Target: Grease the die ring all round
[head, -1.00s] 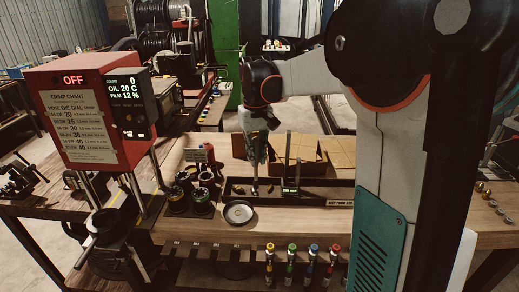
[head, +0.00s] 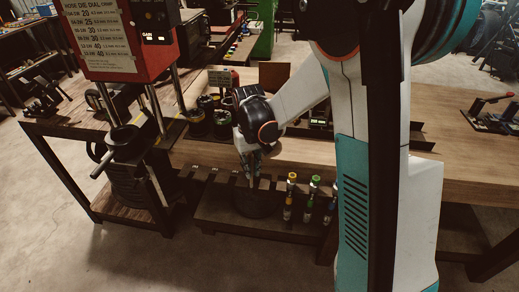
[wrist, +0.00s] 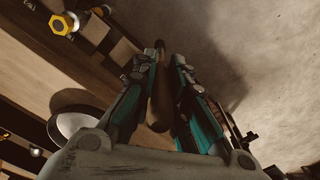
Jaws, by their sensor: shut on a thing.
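The red crimper (head: 110,35) stands at the left in the head view, with bright posts running down to a dark round head (head: 128,138). I cannot make out the die ring or any grease on it. My gripper (head: 250,172) is right of the crimper, near the bench's front edge, apart from the crimper. In the wrist view, my gripper (wrist: 165,75) is shut on a slim brown handle (wrist: 158,95), likely a brush. Its working end cannot be made out. A pale round dish (wrist: 75,122) lies left of the fingers in that view.
Dark jars (head: 197,122) stand on the bench (head: 310,152) between crimper and arm. Several colour-capped tubes (head: 289,197) hang along the front, right of my gripper. A dark bucket (head: 255,205) is on the lower shelf. Open floor (head: 130,255) lies in front.

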